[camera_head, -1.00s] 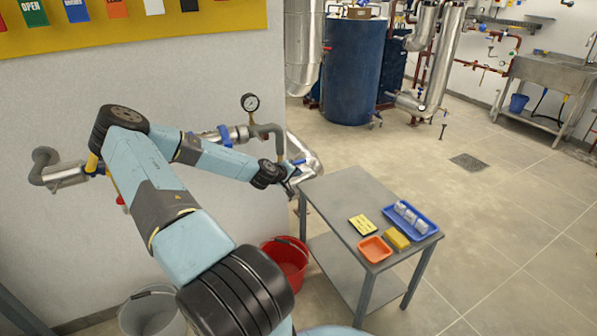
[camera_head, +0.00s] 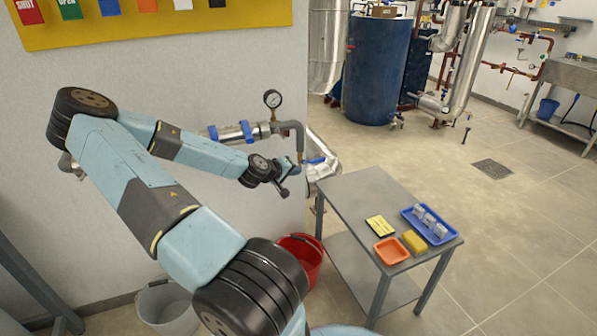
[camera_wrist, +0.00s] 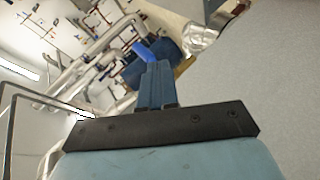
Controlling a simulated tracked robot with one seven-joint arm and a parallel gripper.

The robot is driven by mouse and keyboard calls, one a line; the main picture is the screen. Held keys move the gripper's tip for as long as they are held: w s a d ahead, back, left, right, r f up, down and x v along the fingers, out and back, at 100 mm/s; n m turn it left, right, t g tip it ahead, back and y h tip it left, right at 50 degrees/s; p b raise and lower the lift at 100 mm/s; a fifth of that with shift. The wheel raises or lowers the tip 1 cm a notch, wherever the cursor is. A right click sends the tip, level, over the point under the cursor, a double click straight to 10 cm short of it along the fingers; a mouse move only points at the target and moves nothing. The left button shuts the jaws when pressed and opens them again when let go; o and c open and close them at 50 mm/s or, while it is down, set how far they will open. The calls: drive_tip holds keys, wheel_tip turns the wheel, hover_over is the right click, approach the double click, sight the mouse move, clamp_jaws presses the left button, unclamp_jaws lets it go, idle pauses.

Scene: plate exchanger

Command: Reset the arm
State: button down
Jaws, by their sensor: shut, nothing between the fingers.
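My gripper (camera_head: 291,180) is in front of the wall, just below the pipe with the pressure gauge and left of the grey table. In the head view it is small and partly hidden by my own arm. In the wrist view my gripper (camera_wrist: 155,84) shows its two blue fingers lying together with nothing between them. A blue valve handle (camera_head: 314,160) is close to the right of it in the head view. I cannot tell whether they touch.
The grey table (camera_head: 345,196) bears a blue tray (camera_head: 447,240), an orange tray (camera_head: 391,251), a yellow block (camera_head: 414,241) and a yellow notepad (camera_head: 380,226). A red bucket (camera_head: 312,263) and a grey bucket (camera_head: 168,310) stand below. A pressure gauge (camera_head: 272,99) rises from the pipe. Open floor lies right.

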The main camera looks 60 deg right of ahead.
drive_tip(key=shift+a, duration=0.1)
idle(0.6)
drive_tip(key=w+a+r+t+y, duration=0.2)
drive_tip(key=w+a+y, duration=0.3)
drive_tip(key=a, duration=0.6)
drive_tip(key=w+a+r+t+y, duration=0.2)
drive_tip(key=w+a+r+y, duration=0.1)
drive_tip(key=w+a, duration=0.65)
drive_tip(key=a+r+n+t+y, duration=0.2)
drive_tip(key=a+r+y, duration=0.2)
drive_tip(key=a+r, duration=1.1)
drive_tip(key=s+a+r+n+t, duration=0.2)
drive_tip(key=s+a+r+n, duration=0.3)
drive_tip(key=s+a+r, duration=1)
drive_tip(key=s+a, duration=0.1)
drive_tip(key=a, duration=0.2)
drive_tip(key=shift+s+y, duration=0.3)
